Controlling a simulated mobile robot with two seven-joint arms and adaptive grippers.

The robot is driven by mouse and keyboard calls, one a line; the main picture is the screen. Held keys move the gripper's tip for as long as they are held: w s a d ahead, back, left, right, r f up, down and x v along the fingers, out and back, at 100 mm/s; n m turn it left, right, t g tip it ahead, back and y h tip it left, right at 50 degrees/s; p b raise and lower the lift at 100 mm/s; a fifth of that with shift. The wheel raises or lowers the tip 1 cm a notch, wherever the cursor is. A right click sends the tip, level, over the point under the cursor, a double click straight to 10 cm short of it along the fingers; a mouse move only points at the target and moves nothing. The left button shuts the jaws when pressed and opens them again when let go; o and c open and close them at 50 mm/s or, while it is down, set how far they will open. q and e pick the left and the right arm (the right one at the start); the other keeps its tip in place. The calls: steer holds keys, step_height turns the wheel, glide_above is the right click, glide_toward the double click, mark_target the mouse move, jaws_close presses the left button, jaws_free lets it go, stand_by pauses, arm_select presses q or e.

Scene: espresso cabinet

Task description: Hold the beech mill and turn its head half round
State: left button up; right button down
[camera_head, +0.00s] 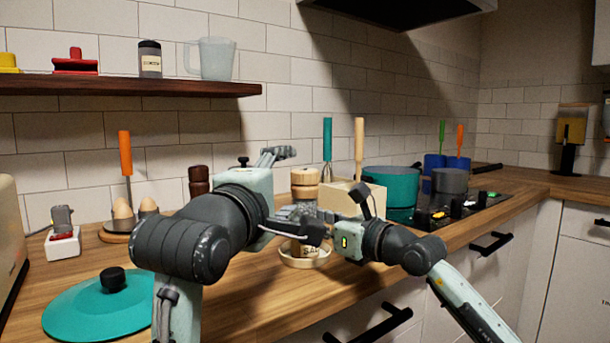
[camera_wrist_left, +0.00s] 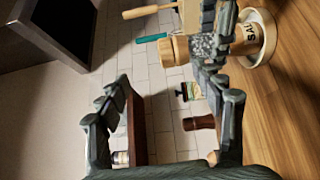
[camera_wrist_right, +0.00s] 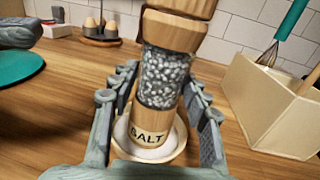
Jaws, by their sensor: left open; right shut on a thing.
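The beech mill has a pale wooden head (camera_head: 304,177), a clear body of white grains and a wooden base marked SALT (camera_wrist_right: 148,132). It stands upright in a round dish (camera_head: 290,262). My right gripper (camera_wrist_right: 158,100) is shut on the mill's lower part, a finger on each side. In the head view, my fingers hide much of the mill's body. My left gripper (camera_head: 290,190) is open and empty beside the mill, to its left, with its fingers spread. The left wrist view shows the mill's head (camera_wrist_left: 174,50) near the right finger, not between the fingers.
A dark brown mill (camera_head: 198,181) stands behind my left arm. A pale utensil box (camera_head: 365,200) stands close right of the beech mill. A teal pot (camera_head: 391,184) is on the hob. An egg holder (camera_head: 118,235) and a teal lid (camera_head: 98,305) are at left.

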mark_target(296, 177)
arm_select(q)
steer(key=w+d+n, duration=0.1)
steer(key=w+n, duration=0.3)
steer(key=n, duration=0.2)
steer(key=w+d+n, duration=0.1)
steer(key=w+n, duration=0.3)
steer(key=n, duration=0.2)
steer(key=w+d+n, duration=0.1)
steer(key=w+n, duration=0.2)
steer(key=n, duration=0.2)
steer(key=shift+w+f+n, duration=0.25)
steer(key=shift+w+n, duration=0.15)
steer(key=shift+c, duration=0.3)
steer(key=c, duration=1.2)
steer(key=shift+o, duration=0.2)
steer(key=shift+m+g+h, duration=0.5)
steer(key=shift+m+h, duration=0.4)
steer(key=shift+h, duration=0.2)
steer(key=shift+d+m+g+h, duration=0.1)
steer(key=shift+m+g+h, duration=1.3)
steer(key=shift+h, duration=0.6)
